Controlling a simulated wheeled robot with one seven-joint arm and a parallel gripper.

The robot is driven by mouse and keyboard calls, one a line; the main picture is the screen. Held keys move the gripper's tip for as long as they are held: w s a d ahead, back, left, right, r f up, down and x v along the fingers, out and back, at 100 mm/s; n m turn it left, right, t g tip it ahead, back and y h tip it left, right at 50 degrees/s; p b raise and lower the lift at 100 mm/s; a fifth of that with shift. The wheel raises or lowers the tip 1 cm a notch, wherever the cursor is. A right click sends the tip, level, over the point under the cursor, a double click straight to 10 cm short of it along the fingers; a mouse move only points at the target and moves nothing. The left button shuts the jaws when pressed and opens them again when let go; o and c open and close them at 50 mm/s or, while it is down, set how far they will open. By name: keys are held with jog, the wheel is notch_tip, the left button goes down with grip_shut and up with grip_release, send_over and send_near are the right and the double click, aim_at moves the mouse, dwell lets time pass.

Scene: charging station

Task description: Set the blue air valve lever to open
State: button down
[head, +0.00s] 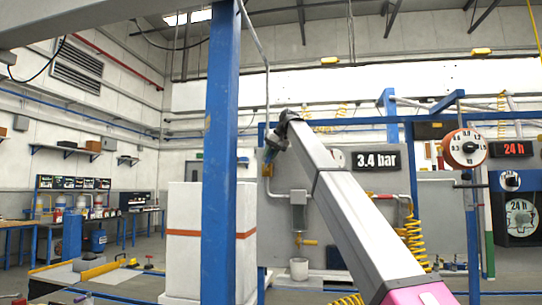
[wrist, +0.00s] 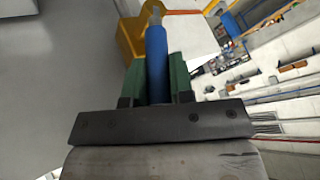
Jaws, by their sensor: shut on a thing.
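The blue air valve lever (wrist: 156,52) stands lengthwise between the two green finger pads of my gripper (wrist: 158,75) in the wrist view. The pads are closed on its sides. A yellow valve body (wrist: 129,40) shows just beyond, to the left of the lever. In the head view my arm reaches up to the grey panel beside the blue post, and my gripper (head: 271,153) is small there at the arm's far end. The lever is hard to make out in that view. A yellow fitting (head: 266,170) shows just below the gripper.
A blue post (head: 221,150) stands close in front, left of my arm. A display (head: 377,160) reads 3.4 bar. A grey filter unit (head: 298,197) and a coiled yellow hose (head: 413,240) hang by the panel. A red-rimmed dial (head: 464,148) is at the right.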

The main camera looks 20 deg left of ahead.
jog(key=c, duration=1)
grip_release()
jog(key=v, duration=1)
jog(key=shift+d+r, duration=0.25)
